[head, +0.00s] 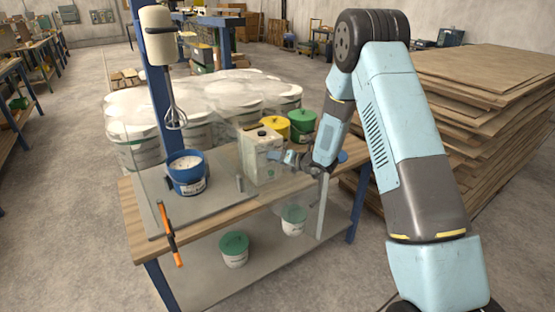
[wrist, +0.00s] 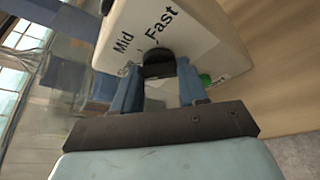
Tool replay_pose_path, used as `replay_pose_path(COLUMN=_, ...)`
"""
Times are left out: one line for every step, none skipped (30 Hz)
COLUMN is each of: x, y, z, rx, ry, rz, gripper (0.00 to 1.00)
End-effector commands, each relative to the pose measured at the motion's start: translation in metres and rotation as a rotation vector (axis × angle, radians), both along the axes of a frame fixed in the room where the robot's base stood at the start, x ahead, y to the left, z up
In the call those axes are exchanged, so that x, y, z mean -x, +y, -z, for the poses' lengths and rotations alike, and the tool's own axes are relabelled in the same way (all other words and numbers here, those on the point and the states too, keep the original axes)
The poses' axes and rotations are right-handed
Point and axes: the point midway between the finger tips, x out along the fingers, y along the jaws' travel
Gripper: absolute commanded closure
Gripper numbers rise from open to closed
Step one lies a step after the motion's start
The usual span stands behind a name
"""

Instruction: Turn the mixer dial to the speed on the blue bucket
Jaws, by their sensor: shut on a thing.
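The blue bucket (head: 187,173) stands upright under the mixer (head: 160,38), with pale contents and a label too small to read. The cream control box (head: 260,154) sits on the bench right of the bucket. In the wrist view the box (wrist: 195,35) shows the words "Mid" and "Fast" and part of another word, beside a dark dial (wrist: 158,62). My gripper (wrist: 160,82) is at the box face, its blue fingers shut on the dial, one on each side. It also shows in the head view (head: 292,158). The dial's pointer cannot be made out.
Yellow (head: 275,124) and green (head: 302,125) lidded buckets stand behind the box. Lidded tubs (head: 234,249) sit on the lower shelf. Stacked boards (head: 490,120) rise at right.

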Motion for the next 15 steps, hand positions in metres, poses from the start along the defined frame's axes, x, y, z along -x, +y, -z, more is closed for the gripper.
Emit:
replay_pose_path(x=-0.0009, y=-0.0042, z=0.0026, rx=-0.017, ry=0.016, rz=0.006, gripper=0.88)
replay_pose_path(x=-0.0009, y=-0.0043, z=0.0029, rx=-0.031, ry=0.025, rz=0.005, gripper=0.88)
replay_pose_path(x=-0.0009, y=-0.0043, z=0.0034, rx=-0.051, ry=0.041, rz=0.005, gripper=0.88)
replay_pose_path(x=-0.001, y=-0.0046, z=0.0037, rx=-0.068, ry=0.053, rz=0.006, gripper=0.88)
replay_pose_path(x=-0.0013, y=-0.0052, z=0.0039, rx=-0.088, ry=0.065, rz=0.007, gripper=0.88)
replay_pose_path(x=-0.0016, y=-0.0056, z=0.0039, rx=-0.114, ry=0.082, rz=0.007, gripper=0.88)
replay_pose_path(x=-0.0016, y=-0.0056, z=0.0041, rx=-0.134, ry=0.096, rz=0.006, gripper=0.88)
replay_pose_path(x=-0.0018, y=-0.0058, z=0.0046, rx=-0.156, ry=0.111, rz=0.006, gripper=0.88)
replay_pose_path(x=-0.0021, y=-0.0063, z=0.005, rx=-0.186, ry=0.132, rz=0.008, gripper=0.88)
replay_pose_path(x=-0.0021, y=-0.0064, z=0.0055, rx=-0.21, ry=0.148, rz=0.008, gripper=0.88)
replay_pose_path(x=-0.0021, y=-0.0065, z=0.0061, rx=-0.234, ry=0.164, rz=0.008, gripper=0.88)
replay_pose_path(x=-0.0022, y=-0.0068, z=0.0064, rx=-0.265, ry=0.185, rz=0.008, gripper=0.88)
replay_pose_path(x=-0.0023, y=-0.0071, z=0.0065, rx=-0.289, ry=0.2, rz=0.008, gripper=0.88)
replay_pose_path(x=-0.0024, y=-0.0072, z=0.0069, rx=-0.313, ry=0.217, rz=0.009, gripper=0.88)
replay_pose_path(x=-0.0023, y=-0.0073, z=0.0078, rx=-0.344, ry=0.239, rz=0.008, gripper=0.88)
